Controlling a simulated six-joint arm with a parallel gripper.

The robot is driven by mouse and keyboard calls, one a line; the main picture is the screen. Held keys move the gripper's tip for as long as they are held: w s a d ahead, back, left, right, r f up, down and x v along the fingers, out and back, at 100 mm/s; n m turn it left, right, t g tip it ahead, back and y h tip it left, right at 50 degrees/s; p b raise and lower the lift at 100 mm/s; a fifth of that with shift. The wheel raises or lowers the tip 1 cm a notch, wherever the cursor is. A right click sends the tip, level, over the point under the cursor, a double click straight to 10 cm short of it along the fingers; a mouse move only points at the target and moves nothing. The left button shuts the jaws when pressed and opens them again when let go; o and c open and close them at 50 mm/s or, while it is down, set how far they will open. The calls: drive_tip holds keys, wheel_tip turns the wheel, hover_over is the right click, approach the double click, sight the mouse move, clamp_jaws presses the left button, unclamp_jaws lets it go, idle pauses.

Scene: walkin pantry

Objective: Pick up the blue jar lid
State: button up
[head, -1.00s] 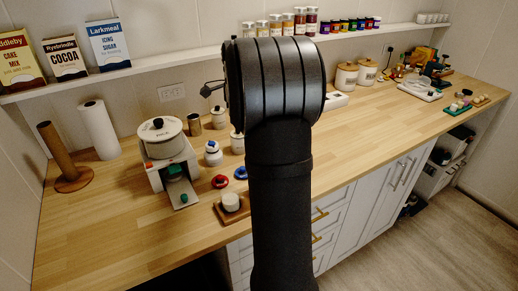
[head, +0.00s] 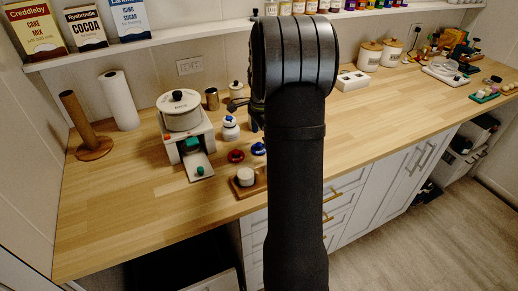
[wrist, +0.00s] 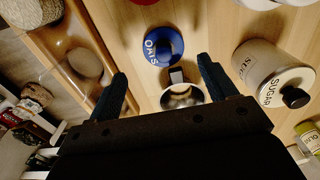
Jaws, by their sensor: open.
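The blue jar lid (wrist: 163,46) lies flat on the wooden counter in the wrist view, with white lettering and a dark knob on top. It lies just beyond the fingertips of my gripper (wrist: 162,74), between their lines. The jaws are open and empty. In the head view the blue lid (head: 258,149) shows just left of my arm, right of a red lid (head: 236,156). My arm hides most of the gripper there.
A metal cup (wrist: 182,95) stands between my fingers in the wrist view. A sugar canister (wrist: 262,72) is to the right. A wooden tray (wrist: 62,40) lies left.

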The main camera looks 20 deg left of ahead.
drive_tip(key=f, duration=0.4)
drive_tip(key=shift+a+f, duration=0.35)
drive_tip(key=shift+f, duration=0.05)
drive_tip(key=shift+w, duration=0.1)
drive_tip(key=c, duration=1)
drive_tip(key=shift+c, duration=0.2)
drive_tip(key=shift+r, duration=0.15)
